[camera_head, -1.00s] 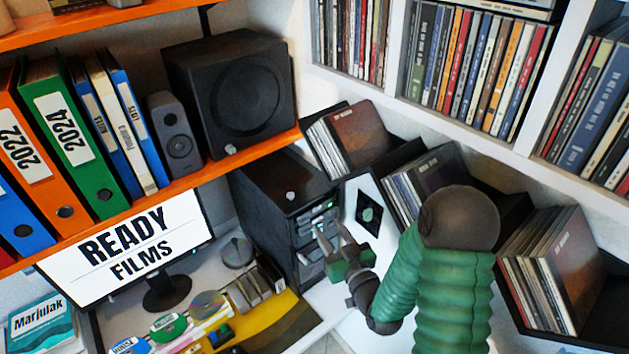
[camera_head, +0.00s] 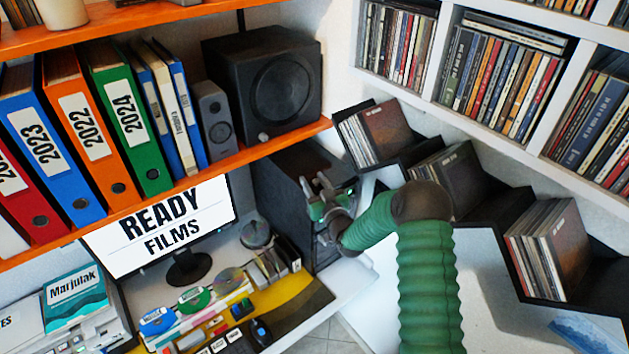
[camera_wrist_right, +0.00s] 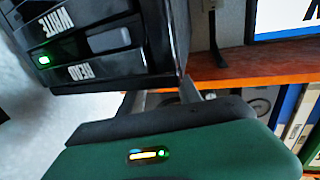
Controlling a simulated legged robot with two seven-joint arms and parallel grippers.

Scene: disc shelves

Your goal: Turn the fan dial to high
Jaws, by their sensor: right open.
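A black disc tower (camera_head: 285,210) stands beside the monitor, under the orange shelf. My right gripper (camera_head: 315,181), with a green body, is open at the tower's upper front edge. Its fingers point up and back over the top, and nothing shows between them. The small pale knob on the tower's top cannot be told apart from the fingertips here, and no dial setting is readable. In the right wrist view the tower's front (camera_wrist_right: 95,40) shows "WRITE" and "READ" labels and a green light, close beyond my fingers (camera_wrist_right: 158,97). My left gripper is not in view.
The orange shelf (camera_head: 185,190) with binders and a black speaker (camera_head: 265,80) overhangs at the left. The speaker has a pale knob (camera_head: 263,137). Disc racks (camera_head: 375,135) stand right of the tower. Desk items (camera_head: 210,300) lie below the monitor (camera_head: 165,225).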

